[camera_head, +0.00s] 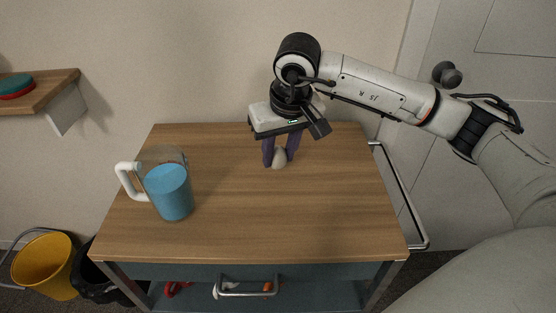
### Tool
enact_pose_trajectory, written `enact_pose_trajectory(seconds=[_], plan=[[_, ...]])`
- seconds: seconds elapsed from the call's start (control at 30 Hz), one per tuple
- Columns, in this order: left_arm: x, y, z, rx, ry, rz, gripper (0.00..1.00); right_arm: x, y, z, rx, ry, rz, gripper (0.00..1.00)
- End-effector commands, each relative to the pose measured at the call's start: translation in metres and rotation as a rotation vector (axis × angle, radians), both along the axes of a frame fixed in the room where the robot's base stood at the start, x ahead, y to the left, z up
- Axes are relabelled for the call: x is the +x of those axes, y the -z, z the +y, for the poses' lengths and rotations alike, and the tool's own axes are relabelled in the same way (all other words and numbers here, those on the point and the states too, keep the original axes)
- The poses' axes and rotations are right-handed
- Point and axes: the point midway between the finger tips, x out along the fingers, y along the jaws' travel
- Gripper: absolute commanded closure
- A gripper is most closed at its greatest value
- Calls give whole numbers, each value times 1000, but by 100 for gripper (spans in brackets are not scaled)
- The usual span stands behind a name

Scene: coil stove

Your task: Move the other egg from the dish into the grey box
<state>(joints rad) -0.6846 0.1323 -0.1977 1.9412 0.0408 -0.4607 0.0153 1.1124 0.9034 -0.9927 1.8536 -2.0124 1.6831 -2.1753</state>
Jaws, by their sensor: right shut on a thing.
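My right gripper (279,158) points down over the back middle of the wooden tabletop. Its purple fingers are shut on a pale egg (279,160), one finger on each side. I cannot tell whether the egg touches the tabletop or hangs just above it. No dish and no grey box can be made out in this view. My left gripper is not in view.
A clear jug (168,190) of blue liquid with a white handle stands on the left of the wooden table (300,222). The table's right and front parts are clear. A metal rail (404,200) runs along its right side. A yellow bucket (46,266) stands at lower left.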

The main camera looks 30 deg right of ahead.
Motion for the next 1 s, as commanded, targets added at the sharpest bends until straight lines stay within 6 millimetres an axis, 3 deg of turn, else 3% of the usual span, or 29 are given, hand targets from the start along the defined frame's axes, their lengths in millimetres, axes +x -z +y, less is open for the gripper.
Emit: enact_pose_trajectory(seconds=[0.13,0.5,0.53,0.63,1.0], plan=[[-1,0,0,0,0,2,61,-1,21,0,-1,1,3,95],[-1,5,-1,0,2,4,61,0,28,0,0,0,0,95],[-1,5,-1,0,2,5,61,0,27,0,0,0,1,68],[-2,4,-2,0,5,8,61,0,26,0,0,0,1,51],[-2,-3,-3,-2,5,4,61,0,21,0,0,0,1,50]])
